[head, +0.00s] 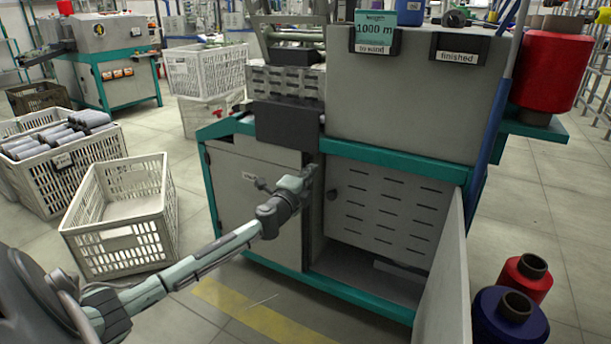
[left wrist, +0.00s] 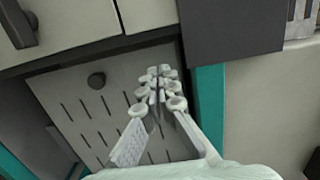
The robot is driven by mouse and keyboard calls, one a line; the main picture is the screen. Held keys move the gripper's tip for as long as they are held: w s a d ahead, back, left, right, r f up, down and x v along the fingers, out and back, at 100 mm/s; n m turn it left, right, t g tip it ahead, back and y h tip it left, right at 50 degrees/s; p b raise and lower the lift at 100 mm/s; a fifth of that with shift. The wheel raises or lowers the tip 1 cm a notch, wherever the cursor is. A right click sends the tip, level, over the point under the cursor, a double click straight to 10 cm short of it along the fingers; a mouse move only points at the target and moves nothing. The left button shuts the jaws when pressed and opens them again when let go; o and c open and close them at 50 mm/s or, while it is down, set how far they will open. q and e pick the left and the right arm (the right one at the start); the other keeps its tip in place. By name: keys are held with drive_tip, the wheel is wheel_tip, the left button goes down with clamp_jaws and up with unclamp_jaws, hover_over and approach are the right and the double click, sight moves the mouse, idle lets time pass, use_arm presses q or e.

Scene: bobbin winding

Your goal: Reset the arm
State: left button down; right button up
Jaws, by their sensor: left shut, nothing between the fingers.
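My left arm reaches in from the left of the head view to the front of a grey and teal winding machine (head: 415,100). My left gripper (head: 313,172) is in front of the machine's lower cabinet, beside the slotted panel (head: 385,212) with its round knob. In the left wrist view the left gripper (left wrist: 160,80) is shut and empty, its fingertips together in front of the slotted panel (left wrist: 75,115). The knob (left wrist: 96,80) lies to the left of the fingers, apart from them. My right gripper is not in view.
A cabinet door (head: 447,275) stands open at the lower right. Red (head: 527,277) and blue (head: 508,318) bobbins stand on the floor beyond it. An empty white crate (head: 120,235) and a crate of grey bobbins (head: 68,170) are at the left.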

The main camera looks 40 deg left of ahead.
use_arm(q)
drive_tip(key=shift+v, duration=1.35)
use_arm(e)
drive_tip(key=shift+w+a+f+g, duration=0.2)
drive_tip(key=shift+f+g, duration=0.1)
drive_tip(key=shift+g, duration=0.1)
